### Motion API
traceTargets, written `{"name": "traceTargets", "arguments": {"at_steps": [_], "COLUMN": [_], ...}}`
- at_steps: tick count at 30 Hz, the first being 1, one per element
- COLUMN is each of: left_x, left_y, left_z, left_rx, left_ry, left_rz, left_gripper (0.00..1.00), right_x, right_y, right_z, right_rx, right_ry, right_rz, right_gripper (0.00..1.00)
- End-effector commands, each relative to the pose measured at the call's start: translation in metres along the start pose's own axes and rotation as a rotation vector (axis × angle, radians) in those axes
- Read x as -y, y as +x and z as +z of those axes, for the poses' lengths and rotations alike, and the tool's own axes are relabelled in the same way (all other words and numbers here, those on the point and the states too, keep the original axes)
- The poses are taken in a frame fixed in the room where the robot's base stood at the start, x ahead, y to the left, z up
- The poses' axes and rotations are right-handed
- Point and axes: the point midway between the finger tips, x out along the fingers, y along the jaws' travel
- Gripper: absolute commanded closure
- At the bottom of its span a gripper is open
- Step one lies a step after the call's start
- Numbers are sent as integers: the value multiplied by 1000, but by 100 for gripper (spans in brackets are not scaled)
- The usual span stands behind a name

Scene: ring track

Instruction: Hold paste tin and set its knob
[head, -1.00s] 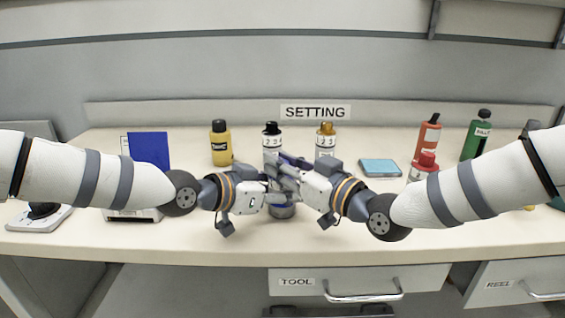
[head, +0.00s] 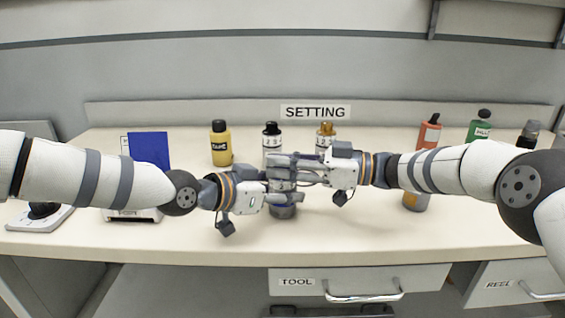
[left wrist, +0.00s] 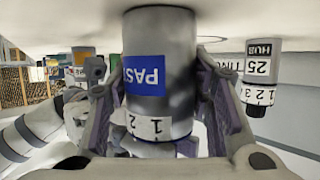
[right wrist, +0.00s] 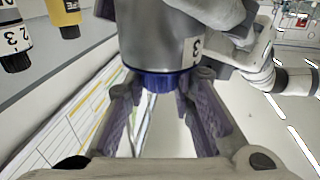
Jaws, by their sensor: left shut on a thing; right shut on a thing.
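The paste tin (left wrist: 160,30) is a grey cylinder with a blue label reading "PAS" and a white number band showing 1 and 2 in the left wrist view. In the head view only its lower end (head: 283,211) shows clearly, over the front middle of the counter. My left gripper (head: 280,197) is shut on the tin's body, one finger on each side. My right gripper (head: 288,169) is above it, shut at the tin's blue knob (right wrist: 158,80); a 3 shows on the nearby band in the right wrist view. The fingers hide most of the tin, and the knob's setting cannot be read.
A yellow bottle (head: 221,146), a black-capped bottle (head: 272,140) and an orange-capped bottle (head: 326,138) stand behind. Orange (head: 427,135) and green (head: 479,128) bottles stand at the right. A blue panel (head: 149,149) is at the left.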

Motion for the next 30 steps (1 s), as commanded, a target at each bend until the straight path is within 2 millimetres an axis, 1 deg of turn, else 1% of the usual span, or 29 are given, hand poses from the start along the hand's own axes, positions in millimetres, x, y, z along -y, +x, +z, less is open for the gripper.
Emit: {"name": "traceTargets", "arguments": {"at_steps": [1,10,22,23,24,25,30], "left_x": [-3,-3,-2,-2,-2,-2,-2], "left_y": [0,0,0,0,0,0,0], "left_z": [2,3,3,3,3,3,3], "left_rx": [6,7,7,7,7,7,7], "left_ry": [3,3,2,2,2,1,1], "left_rz": [6,6,5,5,5,5,4], "left_gripper": [86,86,86,86,86,86,86], "right_x": [-5,-1,2,2,2,2,2], "right_y": [-3,-2,0,0,0,0,0], "right_z": [1,0,0,0,0,0,0], "right_rx": [7,11,10,10,10,10,9], "right_ry": [-8,-8,-8,-8,-8,-8,-7], "right_rz": [3,-61,-73,-73,-73,-74,-74], "right_gripper": [100,100,100,70,61,55,55]}}
